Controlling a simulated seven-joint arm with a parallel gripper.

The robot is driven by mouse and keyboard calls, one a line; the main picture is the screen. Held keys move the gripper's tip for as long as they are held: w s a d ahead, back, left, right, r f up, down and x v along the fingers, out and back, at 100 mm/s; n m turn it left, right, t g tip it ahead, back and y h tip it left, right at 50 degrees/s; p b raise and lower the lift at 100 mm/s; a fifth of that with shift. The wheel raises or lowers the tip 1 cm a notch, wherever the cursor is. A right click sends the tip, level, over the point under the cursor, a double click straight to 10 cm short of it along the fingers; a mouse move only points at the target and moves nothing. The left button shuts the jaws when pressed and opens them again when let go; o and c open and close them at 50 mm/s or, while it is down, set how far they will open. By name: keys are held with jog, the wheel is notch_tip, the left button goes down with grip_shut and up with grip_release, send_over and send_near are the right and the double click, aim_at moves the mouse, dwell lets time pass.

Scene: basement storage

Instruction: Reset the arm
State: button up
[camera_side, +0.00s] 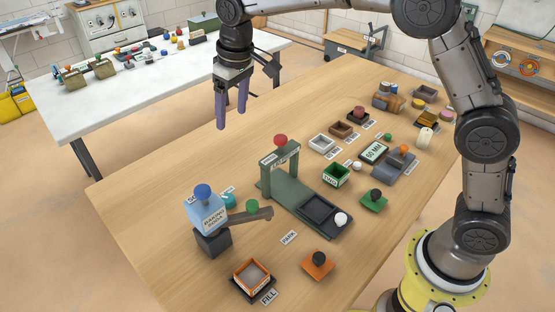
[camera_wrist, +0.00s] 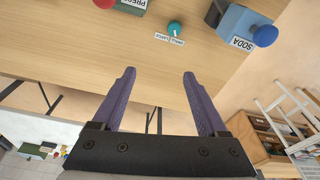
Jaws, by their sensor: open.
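My gripper (camera_side: 232,105) has two purple fingers and hangs pointing down above the far left part of the wooden table (camera_side: 150,190). In the wrist view its fingers (camera_wrist: 160,85) are spread apart with nothing between them. The gripper is open and empty, well clear of the objects. My arm arches over the right side of the table from its yellow base. In the side view, the green press (camera_side: 280,170) with a red knob stands below and to the right of the gripper. The blue soda dispenser (camera_side: 206,212) stands in front of it.
A green tray (camera_side: 336,175), an orange-rimmed box (camera_side: 253,279) and an orange block with a black knob (camera_side: 318,263) lie on the table. Several small items crowd its right half. A white table (camera_side: 130,95) stands behind. The table's left end is clear.

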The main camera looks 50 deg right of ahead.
jog(key=s+d+r+m+t, duration=0.1)
jog(key=s+d+r+t, duration=0.1)
jog(key=s+d+r, duration=0.55)
jog(key=s+d+r+m+t, duration=0.15)
jog(key=s+r, duration=0.35)
jog(key=s, duration=0.5)
jog(key=s+d+f, duration=0.1)
jog(key=s+f, duration=0.4)
jog(key=s, duration=0.3)
jog(key=s+d+f, duration=0.2)
jog(key=s+f, duration=0.3)
jog(key=s, duration=0.3)
jog(key=shift+s+d, duration=0.15)
